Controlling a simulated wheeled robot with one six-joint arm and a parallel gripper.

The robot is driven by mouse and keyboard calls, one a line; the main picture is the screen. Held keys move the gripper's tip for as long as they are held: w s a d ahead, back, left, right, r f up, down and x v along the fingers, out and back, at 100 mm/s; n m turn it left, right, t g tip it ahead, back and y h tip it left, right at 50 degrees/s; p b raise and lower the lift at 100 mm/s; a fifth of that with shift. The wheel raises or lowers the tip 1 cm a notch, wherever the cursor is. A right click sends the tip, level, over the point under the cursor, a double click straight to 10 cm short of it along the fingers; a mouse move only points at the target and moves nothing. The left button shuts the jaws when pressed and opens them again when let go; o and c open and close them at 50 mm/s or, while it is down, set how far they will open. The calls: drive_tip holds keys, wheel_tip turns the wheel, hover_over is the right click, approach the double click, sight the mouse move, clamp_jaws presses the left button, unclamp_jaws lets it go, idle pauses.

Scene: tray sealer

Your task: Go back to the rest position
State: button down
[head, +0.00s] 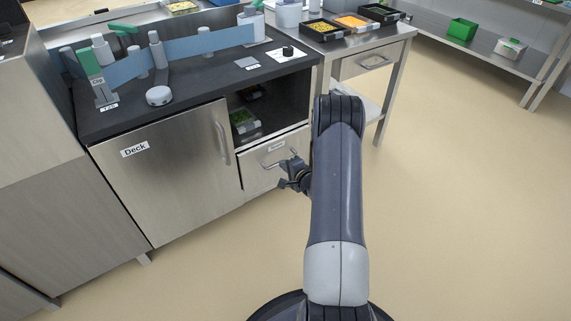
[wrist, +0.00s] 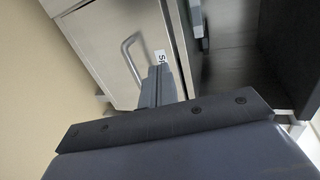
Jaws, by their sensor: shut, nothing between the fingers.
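My gripper (head: 284,184) is in front of the small drawer (head: 262,171) under the open compartment of the cabinet, close to the drawer's handle. My arm reaches forward from the bottom of the head view and hides part of the cabinet's right side. In the wrist view my gripper (wrist: 160,72) points toward the drawer front, with the curved drawer handle (wrist: 128,62) to its left. The fingers are together with nothing between them. I cannot tell whether the gripper touches the handle.
The cabinet door marked Deck (head: 165,170) is left of the drawer. An open compartment (head: 262,110) holds a green-filled tray (head: 243,121). A side table (head: 385,50) with trays stands behind at right. The floor (head: 460,200) at right is clear.

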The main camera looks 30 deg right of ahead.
drive_tip(key=shift+s+r, duration=0.1)
drive_tip(key=shift+s, duration=0.2)
